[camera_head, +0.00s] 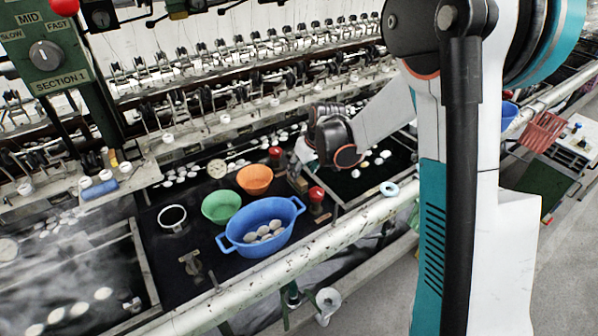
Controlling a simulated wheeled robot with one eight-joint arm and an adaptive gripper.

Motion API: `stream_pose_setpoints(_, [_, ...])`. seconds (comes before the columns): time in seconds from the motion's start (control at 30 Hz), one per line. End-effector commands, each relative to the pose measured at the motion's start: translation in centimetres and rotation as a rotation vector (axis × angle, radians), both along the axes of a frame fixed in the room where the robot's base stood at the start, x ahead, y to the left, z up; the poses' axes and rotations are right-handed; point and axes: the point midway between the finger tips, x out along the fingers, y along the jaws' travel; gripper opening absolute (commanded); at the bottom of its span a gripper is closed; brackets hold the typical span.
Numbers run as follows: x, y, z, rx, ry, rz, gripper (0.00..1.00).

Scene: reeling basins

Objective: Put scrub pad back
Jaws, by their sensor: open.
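My gripper (298,176) is small in view, low over the black basin top, between the orange bowl and the right-hand basin. My dark wrist partly hides it, and its fingers are hard to make out. It is open, and I see nothing held in it. I cannot pick out a scrub pad with certainty. A dark block-like shape beside the gripper is too small to tell apart from it.
A blue tub (228,245) holding several cocoons, a green bowl (221,207), an orange bowl (255,179) and a white mug (172,217) stand left of the gripper. Red-topped posts (317,194) stand close by. A pale pipe (335,237) runs along the front edge.

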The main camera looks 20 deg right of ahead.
Motion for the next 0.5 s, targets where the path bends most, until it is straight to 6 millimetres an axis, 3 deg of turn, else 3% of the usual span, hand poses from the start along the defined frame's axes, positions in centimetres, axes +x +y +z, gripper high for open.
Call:
stream_pose_setpoints(0.13, [-1.1,-0.3,2.8,0.000,0.000,0.000,0.48])
stream_pose_setpoints(0.5, [-3.0,-0.5,6.3,-0.001,-0.007,-0.011,0.48])
